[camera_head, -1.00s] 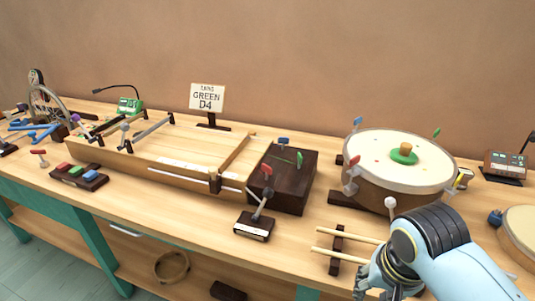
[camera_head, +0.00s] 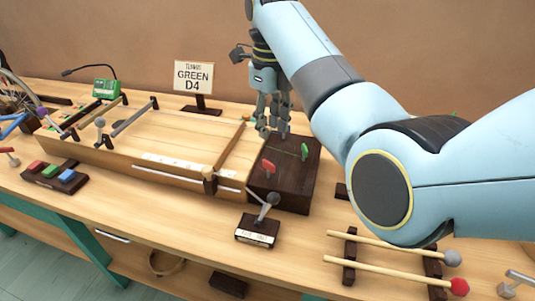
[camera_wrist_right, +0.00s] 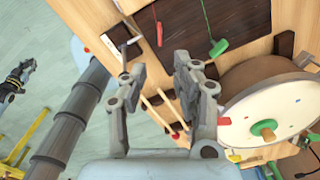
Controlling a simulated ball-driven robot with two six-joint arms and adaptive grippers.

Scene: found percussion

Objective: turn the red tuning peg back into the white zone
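The red tuning peg (camera_head: 268,167) stands on the front left of the dark wooden peg block (camera_head: 292,195). It also shows in the wrist view (camera_wrist_right: 159,33). A green peg (camera_head: 305,151) stands behind it to the right; it shows in the wrist view (camera_wrist_right: 217,47) too. My right gripper (camera_head: 272,128) points down over the back of the block, behind the red peg. Its fingers (camera_wrist_right: 158,88) are apart with nothing between them, so it is open. I cannot make out a white zone by the red peg. My left gripper does not show in the head view.
A lever on a small dark stand (camera_head: 257,230) sits in front of the block. Mallets (camera_head: 390,245) lie on a rack at right. The drum (camera_wrist_right: 275,105) is beside the block, largely behind my arm in the head view. A GREEN D4 sign (camera_head: 194,77) stands behind.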

